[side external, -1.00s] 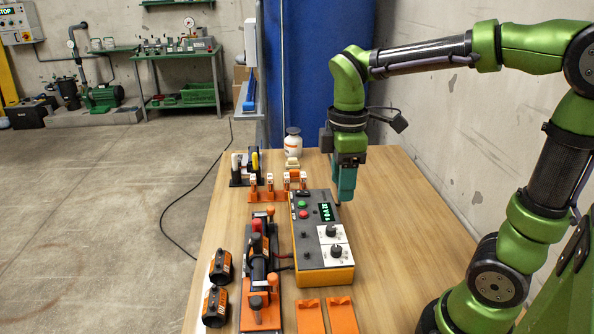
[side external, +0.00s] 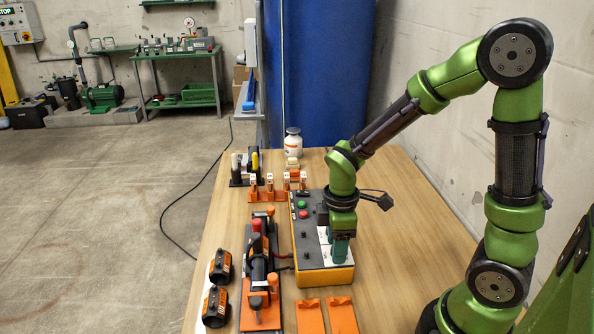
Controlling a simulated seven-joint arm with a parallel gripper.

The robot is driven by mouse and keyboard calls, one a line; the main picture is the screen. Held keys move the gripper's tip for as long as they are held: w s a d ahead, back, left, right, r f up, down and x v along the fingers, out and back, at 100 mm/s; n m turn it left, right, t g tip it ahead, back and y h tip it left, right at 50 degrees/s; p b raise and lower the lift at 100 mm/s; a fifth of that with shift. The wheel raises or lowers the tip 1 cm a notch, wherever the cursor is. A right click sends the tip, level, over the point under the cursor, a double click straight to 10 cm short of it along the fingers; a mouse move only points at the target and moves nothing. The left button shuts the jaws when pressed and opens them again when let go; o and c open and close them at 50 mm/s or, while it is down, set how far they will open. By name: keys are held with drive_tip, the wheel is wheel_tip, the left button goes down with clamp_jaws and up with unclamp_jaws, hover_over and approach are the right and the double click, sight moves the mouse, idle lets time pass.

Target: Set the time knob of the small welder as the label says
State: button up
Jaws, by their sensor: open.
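The small welder (side external: 308,258) is a grey-topped box with an orange base on the wooden table. Its top carries a green button, a red button and small black knobs along its left part. My gripper (side external: 340,258) points straight down over the near right part of the welder's top, where the white dial panels are. It is open, and its fingers are at or just above the panel. My gripper and wrist hide the dial knobs and the lit display, so I cannot read the label or tell whether a finger touches a knob.
A clamp fixture (side external: 258,268) with black and orange parts stands left of the welder. Two black-orange couplings (side external: 216,305) lie further left. Two orange blocks (side external: 311,316) lie in front. A white bottle (side external: 293,142) stands at the back. The table right of the welder is clear.

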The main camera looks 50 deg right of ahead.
drive_tip(key=shift+f, duration=0.1)
clamp_jaws()
idle(0.4)
drive_tip(key=m, duration=0.4)
drive_tip(key=shift+m, duration=0.3)
drive_tip(key=m, duration=0.3)
drive_tip(key=shift+m, duration=0.3)
drive_tip(key=m, duration=0.3)
drive_tip(key=shift+m, duration=2.2)
